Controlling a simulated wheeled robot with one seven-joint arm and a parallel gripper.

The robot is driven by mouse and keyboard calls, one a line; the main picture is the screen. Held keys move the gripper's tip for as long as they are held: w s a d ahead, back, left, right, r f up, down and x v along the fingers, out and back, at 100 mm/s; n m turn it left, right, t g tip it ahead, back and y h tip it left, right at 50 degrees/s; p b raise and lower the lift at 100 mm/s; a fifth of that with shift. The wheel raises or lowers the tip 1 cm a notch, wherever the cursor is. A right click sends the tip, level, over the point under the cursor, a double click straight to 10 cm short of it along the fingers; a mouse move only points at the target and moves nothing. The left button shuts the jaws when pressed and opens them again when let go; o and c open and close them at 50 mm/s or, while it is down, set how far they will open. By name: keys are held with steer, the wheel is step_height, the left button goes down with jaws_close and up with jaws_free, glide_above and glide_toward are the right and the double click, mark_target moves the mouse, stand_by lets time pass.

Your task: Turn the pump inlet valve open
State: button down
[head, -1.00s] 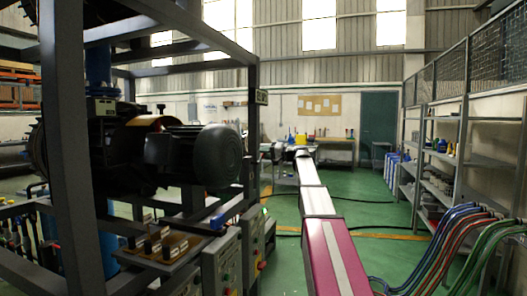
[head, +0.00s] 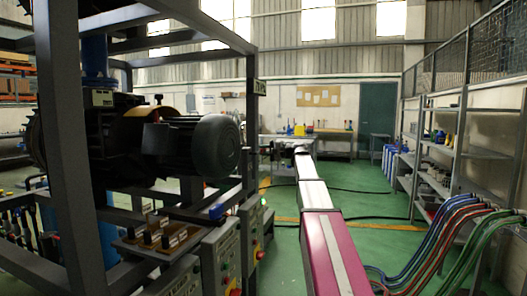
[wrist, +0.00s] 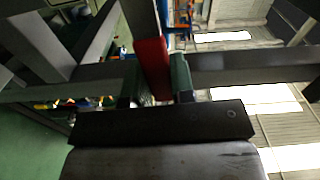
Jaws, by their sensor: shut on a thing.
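In the wrist view, my gripper (wrist: 156,86) has its two dark fingers on either side of a flat red bar (wrist: 152,68), shut on it. The red bar looks like a lever handle, and its far end runs up towards the top of the picture. The valve body it would belong to cannot be made out. In the head view my arm stretches away from me past the right side of the dark frame (head: 68,150). Its far end is small there, and the fingers and red bar cannot be made out.
Grey frame beams (wrist: 235,66) cross close around the gripper in the wrist view. In the head view, a dark motor (head: 195,145) sits inside the frame, with control boxes (head: 222,255) below. Shelving (head: 455,160) and coloured hoses (head: 440,240) stand right. Green floor lies between.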

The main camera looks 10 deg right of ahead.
steer(key=c, duration=1)
jaws_free()
steer(key=shift+o, duration=0.2)
steer(key=shift+d, duration=0.1)
steer(key=v, duration=1)
steer(key=shift+s+d, duration=0.2)
steer(key=shift+d, duration=0.05)
steer(key=s+a+f+g+h, duration=0.15)
steer(key=s+a+f, duration=0.25)
steer(key=f, duration=0.7)
steer(key=s+a+f+g+h, duration=0.1)
steer(key=s+a+f+h, duration=0.25)
steer(key=f, duration=0.75)
steer(key=s+a+f+g+h, duration=0.2)
steer(key=s+a+f, duration=0.2)
steer(key=f, duration=0.8)
steer(key=s+a+f+n+g+h, duration=0.1)
steer(key=s+f+n+g+h, duration=0.3)
steer(key=s+f, duration=1.7)
steer(key=s+n+h, duration=0.1)
steer(key=s+h, duration=0.1)
steer(key=h, duration=0.2)
steer(key=shift+a+h, duration=0.3)
